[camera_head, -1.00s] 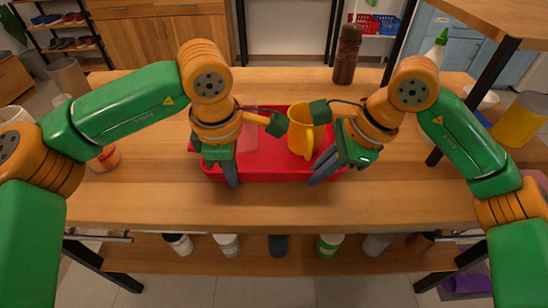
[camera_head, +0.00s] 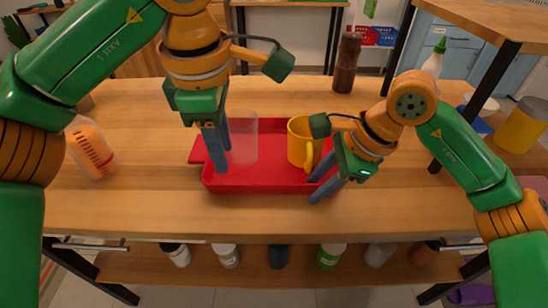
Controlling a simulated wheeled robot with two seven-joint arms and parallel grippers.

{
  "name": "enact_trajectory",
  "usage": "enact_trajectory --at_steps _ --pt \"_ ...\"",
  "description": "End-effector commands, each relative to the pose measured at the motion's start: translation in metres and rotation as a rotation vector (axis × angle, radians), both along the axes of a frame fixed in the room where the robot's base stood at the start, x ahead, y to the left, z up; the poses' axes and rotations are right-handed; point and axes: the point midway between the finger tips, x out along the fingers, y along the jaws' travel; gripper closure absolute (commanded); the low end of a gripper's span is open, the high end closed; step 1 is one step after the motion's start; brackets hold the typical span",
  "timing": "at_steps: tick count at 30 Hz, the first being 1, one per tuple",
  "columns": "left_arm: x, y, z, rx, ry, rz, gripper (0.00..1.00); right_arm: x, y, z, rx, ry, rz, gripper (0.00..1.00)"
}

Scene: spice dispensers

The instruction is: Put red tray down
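The red tray (camera_head: 262,178) rests on the wooden table, carrying a yellow mug (camera_head: 298,143) and a clear cup (camera_head: 243,140). My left gripper (camera_head: 223,162) is raised above the tray's left side. Its two fingers are apart with nothing between them, and they partly cover the clear cup and the tray's left end. My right gripper (camera_head: 318,188) is at the tray's right end, low over the table. Its fingers are spread, and part of the tray's right rim is hidden behind them.
A clear jar with orange contents (camera_head: 91,148) stands on the table at the left. A brown grinder (camera_head: 347,62) stands at the back, and a white bottle with a green cap (camera_head: 435,62) at the right. The table in front of the tray is clear. Several bottles stand on the lower shelf.

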Motion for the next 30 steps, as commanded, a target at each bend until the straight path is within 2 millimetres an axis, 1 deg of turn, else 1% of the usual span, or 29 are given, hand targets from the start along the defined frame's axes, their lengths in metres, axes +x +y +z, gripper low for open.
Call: enact_trajectory --at_steps 1,3,5,8,12,15,18,22,30 --pt "-0.001 0.000 0.006 0.000 -0.003 0.001 0.64 0.000 0.000 0.000 0.000 0.000 0.000 0.64" --pt "-0.002 0.000 0.012 -0.001 -0.001 0.001 0.64 0.000 0.000 0.001 0.000 -0.001 0.000 0.64" --pt "-0.002 0.000 0.014 -0.001 -0.001 0.000 0.64 -0.001 -0.003 0.007 0.000 -0.001 -0.001 0.64" --pt "-0.002 0.000 0.014 -0.001 0.000 0.000 0.64 -0.003 -0.012 0.028 0.001 -0.004 -0.003 0.64" --pt "-0.002 0.000 0.014 -0.001 0.000 0.000 0.64 -0.009 -0.027 0.065 0.002 -0.005 -0.003 0.64" --pt "-0.002 0.000 0.014 -0.001 0.000 0.000 0.64 -0.013 -0.036 0.088 0.002 -0.003 -0.002 0.64" --pt "-0.002 0.000 0.013 -0.001 0.000 0.000 0.64 -0.015 -0.043 0.102 0.001 -0.002 -0.002 0.64" --pt "-0.002 0.000 0.013 -0.001 0.000 0.000 0.64 -0.017 -0.046 0.110 0.001 0.000 -0.001 0.64" --pt "-0.002 0.000 0.013 -0.001 0.000 0.000 0.64 -0.017 -0.046 0.110 0.001 0.000 0.000 0.64"
